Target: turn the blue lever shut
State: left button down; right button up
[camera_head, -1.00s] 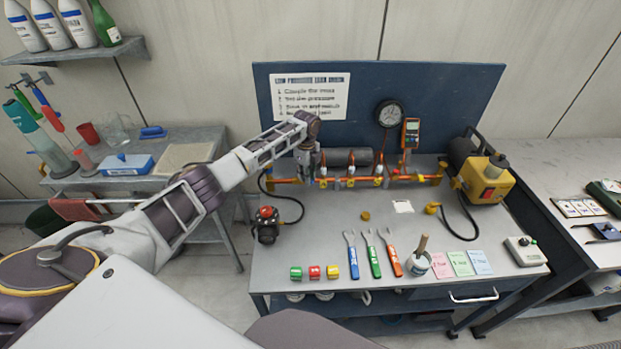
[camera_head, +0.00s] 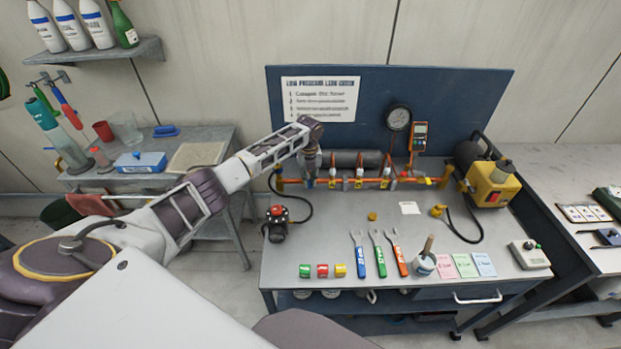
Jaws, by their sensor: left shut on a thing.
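An orange pipe line (camera_head: 405,182) with several small valves runs along the back of the bench. My left gripper (camera_head: 311,179) reaches down over the left part of this pipe, left of the first clearly visible valve (camera_head: 332,173). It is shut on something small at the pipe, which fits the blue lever. The fingers and wrist hide most of it, so the lever's angle cannot be told. My right gripper is not in view.
A red-topped device (camera_head: 276,222) with a black hose stands at the bench's left edge. A yellow machine (camera_head: 492,182) stands at the right. The blue board (camera_head: 450,100) rises behind.

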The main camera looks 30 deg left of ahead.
pick_arm(q)
jog(key=shift+s+a+m, duration=0.15)
jog(key=shift+a+m, duration=0.1)
jog(key=shift+m, duration=0.45)
jog(key=c, duration=1.4)
grip_release()
jog(key=shift+r, duration=0.1)
jog(key=shift+r, duration=5.95)
jog(key=shift+s+f, duration=0.1)
